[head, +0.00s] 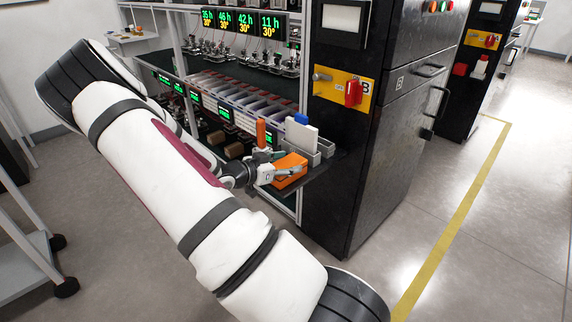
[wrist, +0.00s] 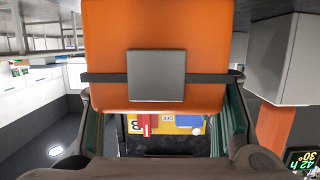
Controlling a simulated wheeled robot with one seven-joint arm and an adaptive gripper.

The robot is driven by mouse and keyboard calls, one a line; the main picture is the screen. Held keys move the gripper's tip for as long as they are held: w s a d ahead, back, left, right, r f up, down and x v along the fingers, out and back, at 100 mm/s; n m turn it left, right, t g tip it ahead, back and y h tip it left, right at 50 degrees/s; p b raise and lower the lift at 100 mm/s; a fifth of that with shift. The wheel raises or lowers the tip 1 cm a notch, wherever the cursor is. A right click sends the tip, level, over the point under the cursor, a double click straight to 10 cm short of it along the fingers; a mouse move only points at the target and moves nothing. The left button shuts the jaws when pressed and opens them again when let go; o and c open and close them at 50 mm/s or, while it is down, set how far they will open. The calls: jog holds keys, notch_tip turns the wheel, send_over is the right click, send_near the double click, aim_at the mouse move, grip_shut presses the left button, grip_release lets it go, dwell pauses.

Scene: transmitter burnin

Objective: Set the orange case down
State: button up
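The orange case (head: 291,170) is at the end of my gripper (head: 274,170) in the head view, at the dark side shelf (head: 321,174) beside the black cabinet. In the wrist view the orange case (wrist: 205,40) fills the upper middle, with a grey square plate and a dark band across its face. The fingers of my gripper (wrist: 163,110) stand at its left and right sides and appear closed on it. Whether the case's underside touches the shelf is hidden.
A white block with a blue top (head: 301,133) and grey bins (head: 325,148) stand close behind the case. An upright orange object (head: 261,132) is to their left. The black cabinet (head: 345,180) with a red switch (head: 353,93) rises on the right. Open floor lies farther right.

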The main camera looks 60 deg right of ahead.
jog(key=o, duration=0.4)
jog(key=shift+o, duration=0.2)
